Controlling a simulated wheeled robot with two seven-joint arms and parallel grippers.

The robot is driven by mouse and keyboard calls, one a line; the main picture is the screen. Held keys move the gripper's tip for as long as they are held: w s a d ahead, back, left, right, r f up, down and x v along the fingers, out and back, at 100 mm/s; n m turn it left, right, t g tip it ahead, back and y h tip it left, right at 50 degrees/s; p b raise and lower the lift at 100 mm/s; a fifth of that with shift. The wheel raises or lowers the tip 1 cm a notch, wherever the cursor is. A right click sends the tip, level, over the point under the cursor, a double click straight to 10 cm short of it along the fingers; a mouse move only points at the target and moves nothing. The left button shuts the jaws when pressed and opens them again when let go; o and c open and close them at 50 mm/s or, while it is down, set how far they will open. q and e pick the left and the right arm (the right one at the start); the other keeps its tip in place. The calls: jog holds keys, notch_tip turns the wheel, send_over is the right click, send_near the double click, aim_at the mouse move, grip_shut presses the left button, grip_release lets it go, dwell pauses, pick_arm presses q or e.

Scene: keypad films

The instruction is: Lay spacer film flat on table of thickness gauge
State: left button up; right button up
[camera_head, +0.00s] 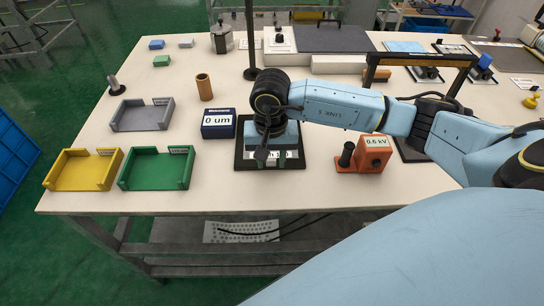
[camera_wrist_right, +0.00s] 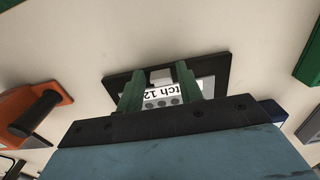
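The thickness gauge's black base (camera_head: 240,163) sits near the table's front edge, under my right gripper (camera_head: 272,160). A pale strip (camera_wrist_right: 161,97) printed with "tch 12" and several grey dots lies over the black base (camera_wrist_right: 222,68) in the right wrist view; it looks like the spacer film. It runs behind both green fingers of the right gripper (camera_wrist_right: 158,88), which are apart with no object clearly clamped between them. Whether the fingers touch it I cannot tell. A small grey block (camera_wrist_right: 160,74) stands beyond the strip. My left gripper is not in view.
A dark blue "0 um" display (camera_head: 218,124) stands left of the gauge, an orange "0.6 kV" device (camera_head: 372,158) right. Yellow (camera_head: 82,170), green (camera_head: 155,168) and grey (camera_head: 142,115) trays lie left. A black post (camera_head: 250,45) and black arch (camera_head: 420,60) stand behind.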

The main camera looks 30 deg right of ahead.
jog(key=shift+o, duration=0.9)
jog(key=shift+f, duration=0.15)
notch_tip(320, 180, up, 14)
jog(key=p, duration=0.1)
jog(key=shift+f, duration=0.15)
